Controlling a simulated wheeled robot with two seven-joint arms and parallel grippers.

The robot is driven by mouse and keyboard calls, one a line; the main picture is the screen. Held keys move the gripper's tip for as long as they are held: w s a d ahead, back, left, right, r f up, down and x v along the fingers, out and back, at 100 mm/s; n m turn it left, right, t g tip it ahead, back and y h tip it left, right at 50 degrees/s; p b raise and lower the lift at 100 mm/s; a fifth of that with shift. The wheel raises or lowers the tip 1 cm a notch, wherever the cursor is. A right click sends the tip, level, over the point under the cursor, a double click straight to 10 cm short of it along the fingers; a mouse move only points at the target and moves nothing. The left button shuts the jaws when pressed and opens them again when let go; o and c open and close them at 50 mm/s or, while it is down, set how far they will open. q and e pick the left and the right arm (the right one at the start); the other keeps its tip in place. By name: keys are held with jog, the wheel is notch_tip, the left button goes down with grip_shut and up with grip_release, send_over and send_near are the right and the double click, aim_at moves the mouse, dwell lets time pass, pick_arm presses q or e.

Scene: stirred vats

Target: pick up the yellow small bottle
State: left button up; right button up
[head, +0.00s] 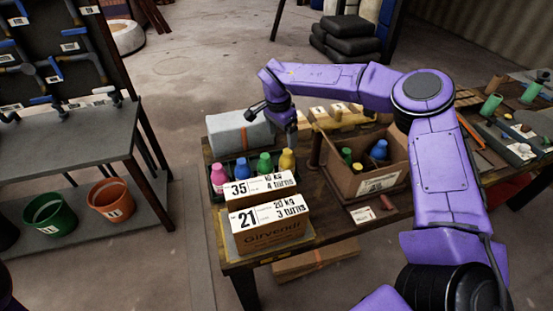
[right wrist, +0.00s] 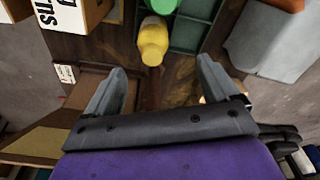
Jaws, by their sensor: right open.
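The yellow small bottle (head: 287,161) stands at the right end of a row of bottles in a dark green divided crate (right wrist: 190,35) on the wooden table. In the right wrist view the yellow bottle (right wrist: 152,42) shows just beyond my fingertips, roughly midway between them, with nothing gripped. My right gripper (head: 291,138) is above and just behind the bottle in the head view. In the right wrist view its two fingers (right wrist: 162,66) are spread apart. My left gripper is not in view.
A green bottle (head: 265,163), a blue one (head: 242,169) and a pink one (head: 218,177) stand left of the yellow bottle. Labelled boxes (head: 268,222) stand in front. A grey bin (head: 238,133) is behind, and an open cardboard box (head: 372,183) is to the right.

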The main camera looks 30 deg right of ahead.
aim_at(288, 151)
jog(key=f, duration=0.2)
jog(key=s+f+p, duration=0.1)
jog(key=shift+d+f, duration=0.2)
jog(key=shift+d, duration=0.1)
jog(key=shift+s+d+f, duration=0.1)
jog(key=shift+s+f, duration=0.1)
jog(key=shift+s, duration=0.2)
jog(key=f, duration=0.2)
jog(key=f+p, duration=0.1)
jog(key=w+d+f+p, duration=0.1)
jog(key=f, duration=0.1)
jog(key=shift+d+f, duration=0.1)
jog(key=shift+f, duration=0.35)
jog(key=shift+s, duration=0.2)
jog(key=shift+c, duration=0.7)
jog(key=shift+w, duration=0.1)
jog(key=c, duration=1)
jog(key=shift+c, duration=0.9)
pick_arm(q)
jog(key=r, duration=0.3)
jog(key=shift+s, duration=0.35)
